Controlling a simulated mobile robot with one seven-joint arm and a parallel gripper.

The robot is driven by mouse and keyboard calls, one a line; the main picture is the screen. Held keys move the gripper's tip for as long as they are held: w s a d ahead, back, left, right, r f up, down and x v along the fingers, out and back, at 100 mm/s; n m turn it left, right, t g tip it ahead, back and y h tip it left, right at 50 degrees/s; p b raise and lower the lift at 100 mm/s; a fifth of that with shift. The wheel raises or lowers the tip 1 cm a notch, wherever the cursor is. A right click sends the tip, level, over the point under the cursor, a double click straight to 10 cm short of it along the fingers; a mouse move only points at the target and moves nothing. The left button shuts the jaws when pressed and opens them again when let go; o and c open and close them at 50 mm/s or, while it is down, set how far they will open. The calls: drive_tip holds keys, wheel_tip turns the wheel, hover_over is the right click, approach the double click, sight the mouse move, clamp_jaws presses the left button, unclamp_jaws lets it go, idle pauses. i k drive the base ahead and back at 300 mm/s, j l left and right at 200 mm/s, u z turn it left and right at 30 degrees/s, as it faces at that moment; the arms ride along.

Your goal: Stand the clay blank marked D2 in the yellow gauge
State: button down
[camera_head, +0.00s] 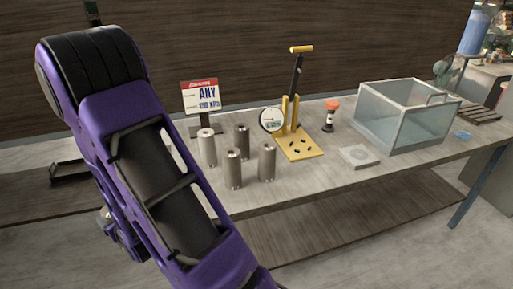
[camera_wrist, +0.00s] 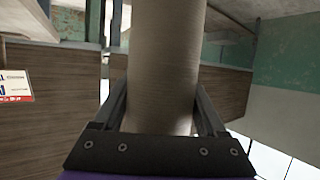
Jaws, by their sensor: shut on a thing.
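My gripper (camera_wrist: 162,95) is shut on a clay cylinder (camera_wrist: 166,50), plain beige-grey, which runs up out of the top of the wrist view. No mark shows on it, so I cannot tell whether it is D2. In the head view my purple arm hides most of the gripper, at the left, away from the gauge. The yellow gauge (camera_head: 308,153) stands on the table with a round dial, a dark column and a yellow top handle. Its base holds no cylinder. Several similar grey cylinders (camera_head: 233,168) stand upright left of it; their marks are too small to read.
A sign reading "ANY" (camera_head: 200,97) stands behind the cylinders. Right of the gauge are a red-topped object (camera_head: 331,112), a flat grey block (camera_head: 358,156) and a clear-walled box (camera_head: 395,133). The table (camera_head: 310,186) is clear along its front edge.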

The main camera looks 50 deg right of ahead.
sight(300, 146)
drive_tip(key=k+l, duration=0.65)
drive_tip(key=l, duration=0.2)
drive_tip(key=k+l, duration=0.2)
drive_tip(key=l, duration=0.2)
drive_tip(key=k+l, duration=0.25)
drive_tip(key=l, duration=0.15)
